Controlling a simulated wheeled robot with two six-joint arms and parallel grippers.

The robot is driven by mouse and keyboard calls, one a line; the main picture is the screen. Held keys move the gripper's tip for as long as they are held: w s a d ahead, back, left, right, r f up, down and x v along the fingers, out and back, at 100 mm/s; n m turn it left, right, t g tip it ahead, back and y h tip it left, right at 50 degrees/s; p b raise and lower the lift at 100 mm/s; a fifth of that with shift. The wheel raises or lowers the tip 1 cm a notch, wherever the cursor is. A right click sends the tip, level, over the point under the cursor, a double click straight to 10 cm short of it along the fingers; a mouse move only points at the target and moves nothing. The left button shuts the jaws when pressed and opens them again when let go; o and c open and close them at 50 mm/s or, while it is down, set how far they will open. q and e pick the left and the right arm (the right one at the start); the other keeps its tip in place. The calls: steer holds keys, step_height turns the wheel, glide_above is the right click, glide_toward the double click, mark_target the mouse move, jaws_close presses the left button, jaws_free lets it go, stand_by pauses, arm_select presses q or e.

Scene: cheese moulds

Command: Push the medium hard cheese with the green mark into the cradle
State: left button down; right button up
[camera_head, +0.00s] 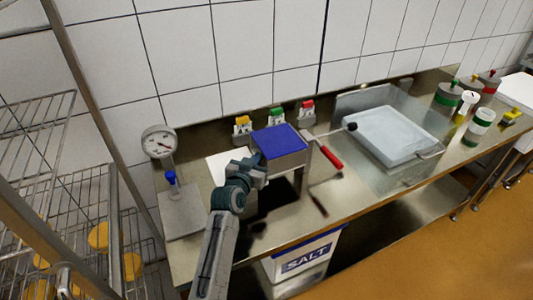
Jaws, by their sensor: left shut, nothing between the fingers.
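My left gripper (259,163) is at the left edge of a metal stand with a blue top (278,140); whether it touches is unclear. It is shut and empty. Near the wall stand three small pale blocks with coloured tops: yellow (242,127), green (277,117) and red (306,109). At the right end are cylinders with green bands (482,123) and (447,97). I cannot tell which thing is the medium cheese with the green mark, or which is the cradle. My right gripper is out of view.
A pale tray (393,136) lies further right. A dial gauge (159,142) stands at the left. A wire rack (60,170) holds yellow rounds (98,236). A SALT bin (303,261) is under the counter.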

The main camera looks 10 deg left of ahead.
arm_select(q)
steer(key=shift+w+d, duration=0.15)
steer(key=shift+d, duration=0.15)
steer(key=shift+a, duration=0.1)
stand_by(0.4)
steer(key=shift+s+a+r+p, duration=0.35)
steer(key=shift+s+a+p, duration=0.1)
steer(key=shift+a, duration=0.2)
steer(key=shift+s+a+r+p, duration=0.3)
steer(key=shift+s+a+p, duration=0.2)
steer(key=shift+a, duration=0.2)
steer(key=shift+s+a+r+p, duration=0.35)
steer(key=shift+s+a+p, duration=0.1)
steer(key=shift+a, duration=0.2)
steer(key=shift+f, duration=0.1)
